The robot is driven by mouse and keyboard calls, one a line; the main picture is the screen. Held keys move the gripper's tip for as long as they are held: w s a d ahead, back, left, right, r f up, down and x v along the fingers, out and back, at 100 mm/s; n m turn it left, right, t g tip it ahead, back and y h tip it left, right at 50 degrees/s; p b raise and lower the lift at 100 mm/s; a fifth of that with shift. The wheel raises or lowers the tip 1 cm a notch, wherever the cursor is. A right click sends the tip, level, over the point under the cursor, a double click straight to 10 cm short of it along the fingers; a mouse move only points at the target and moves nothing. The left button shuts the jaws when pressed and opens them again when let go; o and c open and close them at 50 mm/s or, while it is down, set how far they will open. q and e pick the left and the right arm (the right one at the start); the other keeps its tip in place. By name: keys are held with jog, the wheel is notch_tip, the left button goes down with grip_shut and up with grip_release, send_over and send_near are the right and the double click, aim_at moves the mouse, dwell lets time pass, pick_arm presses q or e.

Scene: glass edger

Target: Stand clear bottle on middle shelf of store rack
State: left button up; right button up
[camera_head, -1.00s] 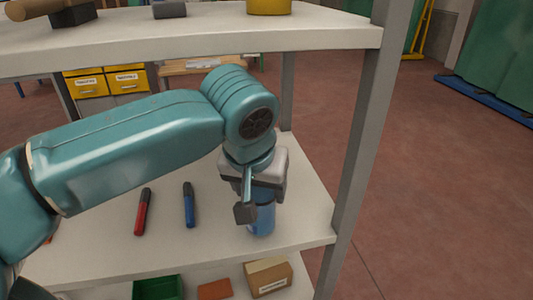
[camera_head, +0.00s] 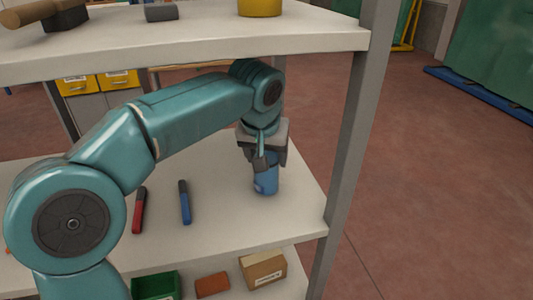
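The bottle (camera_head: 266,184) looks blue and see-through and is upright over the right part of the middle shelf (camera_head: 225,222). Its top is hidden by my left gripper (camera_head: 268,162), which comes down on it from above with its fingers around the upper part. The gripper appears shut on the bottle. I cannot tell whether the bottle's base touches the shelf or hangs just above it. My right gripper is not in view.
A red marker (camera_head: 139,210) and a blue marker (camera_head: 185,202) lie left of the bottle. The upper shelf (camera_head: 200,45) is above my arm, and a grey rack post (camera_head: 347,150) stands to the right. A carton (camera_head: 262,270) and a green bin (camera_head: 156,285) are below.

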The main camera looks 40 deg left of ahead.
pick_arm(q)
jog(key=o, duration=1.4)
jog(key=shift+w+f, duration=0.1)
jog(key=shift+w, duration=0.05)
jog(key=shift+c, duration=0.2)
jog(key=s+d+r+b, duration=0.1)
jog(key=s+d, duration=0.3)
jog(key=s, duration=0.7)
jog(key=shift+s+d+r+b, duration=0.15)
jog(key=shift+s+d+b, duration=0.15)
jog(key=shift+d+b, duration=0.15)
jog(key=shift+s, duration=0.1)
